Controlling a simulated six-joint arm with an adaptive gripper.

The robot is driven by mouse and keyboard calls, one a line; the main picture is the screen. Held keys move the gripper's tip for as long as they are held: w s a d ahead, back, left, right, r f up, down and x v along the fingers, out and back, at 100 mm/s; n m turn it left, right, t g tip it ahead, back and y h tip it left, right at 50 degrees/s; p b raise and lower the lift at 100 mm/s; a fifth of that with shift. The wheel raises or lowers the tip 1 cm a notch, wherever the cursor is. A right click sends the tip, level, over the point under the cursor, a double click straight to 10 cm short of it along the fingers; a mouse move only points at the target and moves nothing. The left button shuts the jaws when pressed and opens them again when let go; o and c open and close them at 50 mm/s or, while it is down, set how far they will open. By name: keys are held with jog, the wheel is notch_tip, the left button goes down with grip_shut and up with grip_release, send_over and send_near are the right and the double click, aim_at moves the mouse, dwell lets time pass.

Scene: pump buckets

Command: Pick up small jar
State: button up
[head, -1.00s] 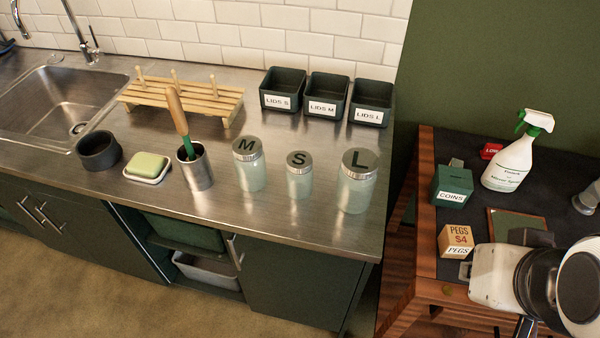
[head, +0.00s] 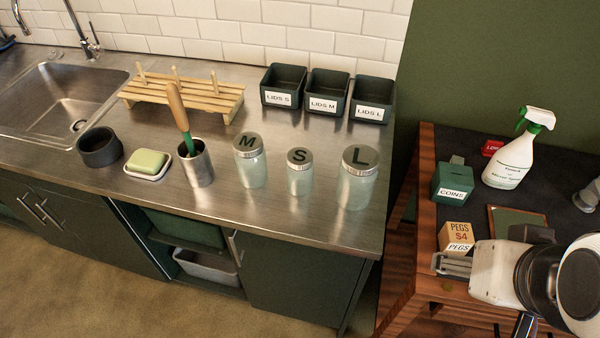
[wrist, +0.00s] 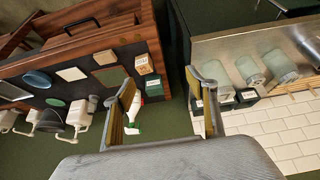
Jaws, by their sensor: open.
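The small jar (head: 299,178) is frosted glass with a grey lid marked S. It stands upright on the steel counter, between the jar marked M (head: 250,168) and the jar marked L (head: 356,186), with gaps on both sides. My gripper (head: 452,264) shows only partly in the head view, over the wooden bench right of the counter and well apart from the jars. In the wrist view my gripper (wrist: 160,78) is open, with nothing between its fingers. Frosted jars show right of the fingers there, but their letters cannot be read.
Behind the jars stand lid bins (head: 327,94). Left of them are a steel cup (head: 198,170) with a wooden-handled tool, a soap dish (head: 148,172) and a dark bowl (head: 99,150). The bench holds a pegs box (head: 457,238), a coins box (head: 453,184) and a spray bottle (head: 513,160).

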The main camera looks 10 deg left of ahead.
jog(key=w+a+n+t+y, duration=0.2)
jog(key=w+a+y, duration=0.1)
jog(key=w+a, duration=0.75)
jog(key=t+y, duration=0.2)
jog(key=t, duration=0.1)
send_over(302, 166)
jog(key=s+d, duration=0.2)
jog(key=d, duration=0.1)
notch_tip(302, 166, down, 3)
jog(key=shift+s+a+f+n+t+h, duration=0.1)
jog(key=shift+s+a+f+t+h, duration=0.3)
jog(key=shift+f, duration=0.45)
jog(key=shift+s+a+f+n+t+h, duration=0.1)
jog(key=shift+s+a+f+t+h, duration=0.25)
jog(key=shift+f, duration=0.5)
jog(key=shift+s+a+f+n+t+h, duration=0.1)
jog(key=shift+s+a+f+t+h, duration=0.3)
jog(key=shift+f, duration=0.45)
jog(key=shift+w+d, duration=0.1)
jog(key=shift+w, duration=0.1)
jog(key=shift+x, duration=1.05)
jog(key=shift+w, duration=0.1)
jog(key=shift+w, duration=0.1)
